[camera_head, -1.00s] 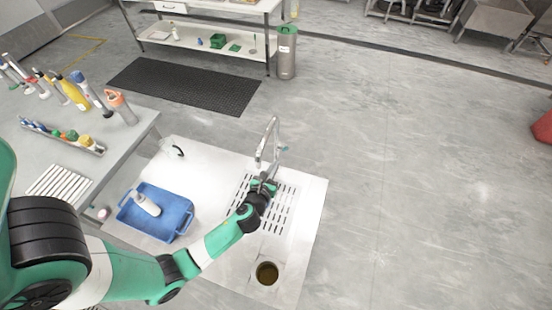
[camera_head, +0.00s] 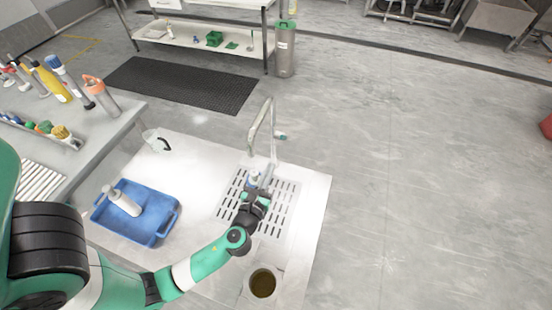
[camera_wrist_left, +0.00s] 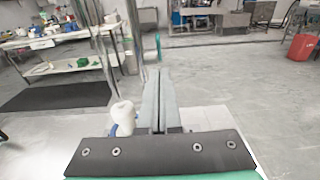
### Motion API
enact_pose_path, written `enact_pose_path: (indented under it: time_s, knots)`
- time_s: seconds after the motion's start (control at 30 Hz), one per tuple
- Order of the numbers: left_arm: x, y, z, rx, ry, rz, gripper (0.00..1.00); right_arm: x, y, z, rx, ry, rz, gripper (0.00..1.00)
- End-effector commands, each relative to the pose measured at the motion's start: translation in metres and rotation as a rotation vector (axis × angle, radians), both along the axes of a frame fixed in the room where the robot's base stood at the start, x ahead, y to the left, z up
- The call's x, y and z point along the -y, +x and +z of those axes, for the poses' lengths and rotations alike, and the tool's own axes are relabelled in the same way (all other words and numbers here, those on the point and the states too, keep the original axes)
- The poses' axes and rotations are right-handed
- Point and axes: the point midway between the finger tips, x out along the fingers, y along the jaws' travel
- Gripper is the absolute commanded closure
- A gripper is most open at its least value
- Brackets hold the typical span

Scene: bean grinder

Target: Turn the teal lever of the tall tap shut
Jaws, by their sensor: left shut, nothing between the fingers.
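The tall metal tap (camera_head: 262,122) stands at the back of the white sink top, its spout arching over. Its small teal lever (camera_head: 281,135) sticks out to the right of the post. In the left wrist view the lever shows as a thin teal upright piece (camera_wrist_left: 158,46) beyond my fingertips. My left gripper (camera_head: 266,174) is shut and empty, low over the slotted drain area, in front of the tap. In the left wrist view its fingers (camera_wrist_left: 158,72) lie together, pointing toward the tap side; I see no contact with the lever. My right gripper is out of view.
A white item with blue (camera_wrist_left: 123,117) stands just left of my fingers. A blue tub (camera_head: 137,226) holding a white bottle (camera_head: 125,203) sits left, with a clear jug (camera_head: 156,141) behind it. A round hole (camera_head: 262,283) lies in front. Right of the sink is open floor.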

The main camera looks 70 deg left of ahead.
Motion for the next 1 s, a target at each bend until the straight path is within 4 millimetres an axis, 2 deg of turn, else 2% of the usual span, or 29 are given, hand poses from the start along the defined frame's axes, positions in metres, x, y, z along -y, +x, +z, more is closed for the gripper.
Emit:
enact_pose_path:
  time_s: [0.5,0.67,1.0]
  knots:
    - [-0.064,0.057,-0.006,0.001,-0.001,0.002,1.0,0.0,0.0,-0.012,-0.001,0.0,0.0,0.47]
    - [-0.072,0.064,-0.006,0.0,0.0,0.002,1.0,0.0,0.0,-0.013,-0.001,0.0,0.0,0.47]
    - [-0.072,0.064,-0.005,-0.001,-0.002,0.001,1.0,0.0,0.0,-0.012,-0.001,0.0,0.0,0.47]
